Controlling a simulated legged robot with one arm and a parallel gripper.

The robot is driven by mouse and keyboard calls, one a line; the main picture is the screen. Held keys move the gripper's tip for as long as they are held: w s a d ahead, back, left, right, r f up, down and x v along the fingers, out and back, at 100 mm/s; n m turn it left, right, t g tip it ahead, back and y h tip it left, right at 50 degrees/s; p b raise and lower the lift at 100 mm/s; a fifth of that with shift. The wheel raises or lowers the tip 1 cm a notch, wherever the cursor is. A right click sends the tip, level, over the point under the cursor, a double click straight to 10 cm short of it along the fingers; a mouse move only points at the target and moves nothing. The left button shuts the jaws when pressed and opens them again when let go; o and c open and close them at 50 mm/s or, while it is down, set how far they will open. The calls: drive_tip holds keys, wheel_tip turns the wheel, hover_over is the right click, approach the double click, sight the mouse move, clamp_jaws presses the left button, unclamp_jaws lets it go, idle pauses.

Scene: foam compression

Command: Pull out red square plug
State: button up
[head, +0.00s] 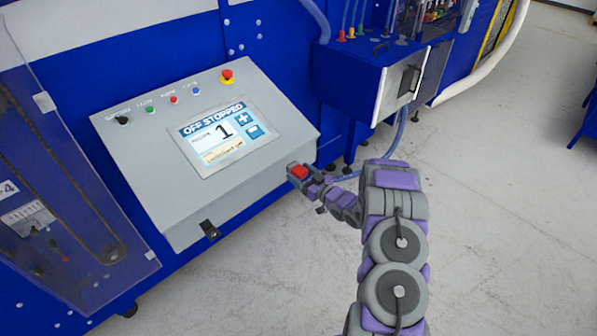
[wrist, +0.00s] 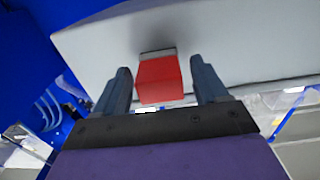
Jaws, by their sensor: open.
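The red square plug (wrist: 160,79) sits at the side face of the grey control box, with a grey collar behind it in the wrist view. It also shows in the head view (head: 299,171) near the box's lower right corner. My gripper (wrist: 164,82) is open, with one finger on each side of the plug. A narrow gap shows on both sides, so the fingers appear apart from it. In the head view my gripper (head: 306,179) is small and partly hidden behind the plug and my wrist.
The control box (head: 150,190) has a screen (head: 220,135), several small buttons and a red emergency knob (head: 227,77) on top. A black latch (head: 210,230) is on its front edge. A blue box (head: 370,85) with hoses stands behind right. Open grey floor (head: 500,200) lies right.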

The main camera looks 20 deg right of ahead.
sight(304, 176)
drive_tip(key=c, duration=1.3)
drive_tip(key=shift+b+v, duration=0.35)
drive_tip(key=shift+v, duration=2.65)
